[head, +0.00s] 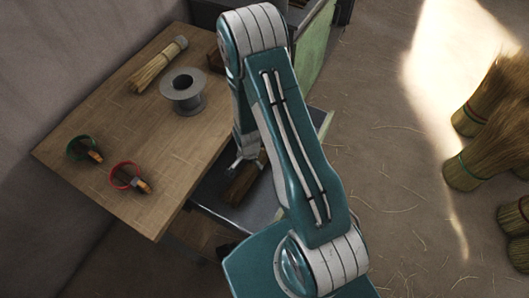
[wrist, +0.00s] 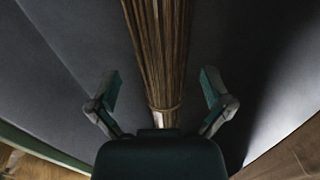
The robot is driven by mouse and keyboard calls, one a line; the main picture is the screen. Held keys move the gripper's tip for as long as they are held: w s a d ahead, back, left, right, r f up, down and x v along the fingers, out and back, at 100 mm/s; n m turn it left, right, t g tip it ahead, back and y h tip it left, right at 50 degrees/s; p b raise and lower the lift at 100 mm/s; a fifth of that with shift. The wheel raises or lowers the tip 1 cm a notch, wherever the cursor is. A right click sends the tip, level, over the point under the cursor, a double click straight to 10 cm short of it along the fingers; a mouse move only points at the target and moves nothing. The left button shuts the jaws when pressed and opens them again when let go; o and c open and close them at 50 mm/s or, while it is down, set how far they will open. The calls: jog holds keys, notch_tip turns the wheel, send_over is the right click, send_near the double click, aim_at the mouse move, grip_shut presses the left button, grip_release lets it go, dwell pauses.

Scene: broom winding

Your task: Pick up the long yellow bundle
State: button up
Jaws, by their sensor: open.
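A long straw-yellow bundle (head: 158,66) with a pale band near its upper right end lies on the wooden table in the head view. A darker brown bundle (head: 242,184) lies on a dark grey surface (head: 218,193) beside and below the table, partly hidden by my arm. In the wrist view this brown bundle (wrist: 155,45) runs lengthwise between my fingers, with a thin tie near its lower end. My gripper (wrist: 161,82) is open, one finger on each side of the bundle, apparently not touching it. It shows small in the head view (head: 240,160).
The wooden table (head: 110,130) holds a grey spool (head: 183,91), a green ring-shaped tool (head: 82,148) and a red one (head: 126,176). A small dark block sits by the table's right edge. Several brooms (head: 465,171) stand on the straw-strewn floor at right.

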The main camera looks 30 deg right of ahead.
aim_at(250, 168)
jog(key=shift+a+f, duration=0.15)
jog(key=shift+f, duration=0.45)
jog(key=shift+w+f, duration=0.1)
jog(key=shift+f, duration=2.15)
jog(key=c, duration=1)
